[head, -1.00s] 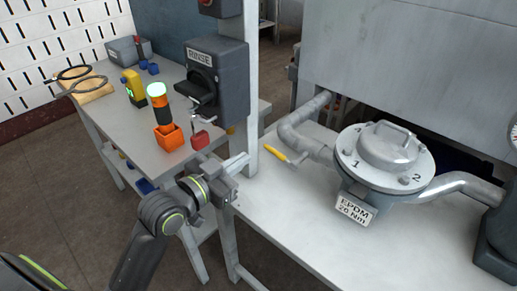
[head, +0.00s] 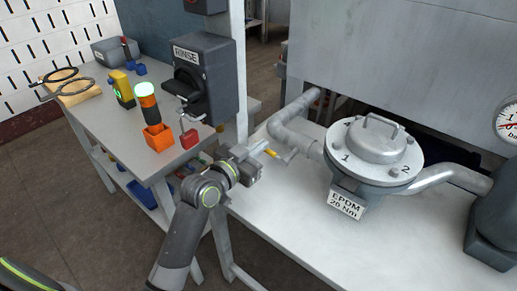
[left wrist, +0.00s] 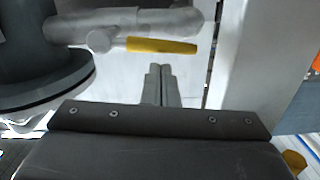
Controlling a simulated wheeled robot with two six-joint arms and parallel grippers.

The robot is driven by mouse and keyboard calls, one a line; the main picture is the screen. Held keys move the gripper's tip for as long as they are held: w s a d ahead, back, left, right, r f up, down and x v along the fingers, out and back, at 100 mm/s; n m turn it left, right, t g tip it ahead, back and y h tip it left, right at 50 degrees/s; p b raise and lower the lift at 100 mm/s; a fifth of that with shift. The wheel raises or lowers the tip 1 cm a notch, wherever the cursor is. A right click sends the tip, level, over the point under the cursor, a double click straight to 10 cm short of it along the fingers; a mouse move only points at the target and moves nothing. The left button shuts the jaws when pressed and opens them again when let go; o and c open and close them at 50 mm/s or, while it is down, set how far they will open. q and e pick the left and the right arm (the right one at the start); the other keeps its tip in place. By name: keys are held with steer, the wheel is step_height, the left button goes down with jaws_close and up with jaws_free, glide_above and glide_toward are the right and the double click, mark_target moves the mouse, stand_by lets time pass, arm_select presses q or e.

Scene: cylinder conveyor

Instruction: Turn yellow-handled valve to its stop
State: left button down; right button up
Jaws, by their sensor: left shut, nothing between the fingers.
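The yellow valve handle (head: 271,154) sticks out from the grey pipe (head: 290,130) beside the round-lidded housing (head: 375,155). It also shows in the left wrist view (left wrist: 162,46), lying across the picture just beyond my fingertips. My left gripper (head: 261,147) is at the handle's left end in the head view, partly hiding it. In the left wrist view my left fingers (left wrist: 158,82) are pressed together with nothing between them, and a small gap shows between them and the handle. My right gripper is out of view.
A grey post carries the RINSE switch box (head: 202,80), with a red padlock (head: 190,138) hanging below. The side table (head: 120,130) at left holds a lit green lamp on an orange holder (head: 158,137). The white bench (head: 300,200) is clear in front of the housing.

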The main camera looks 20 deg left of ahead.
arm_select(q)
steer(key=shift+f, duration=0.2)
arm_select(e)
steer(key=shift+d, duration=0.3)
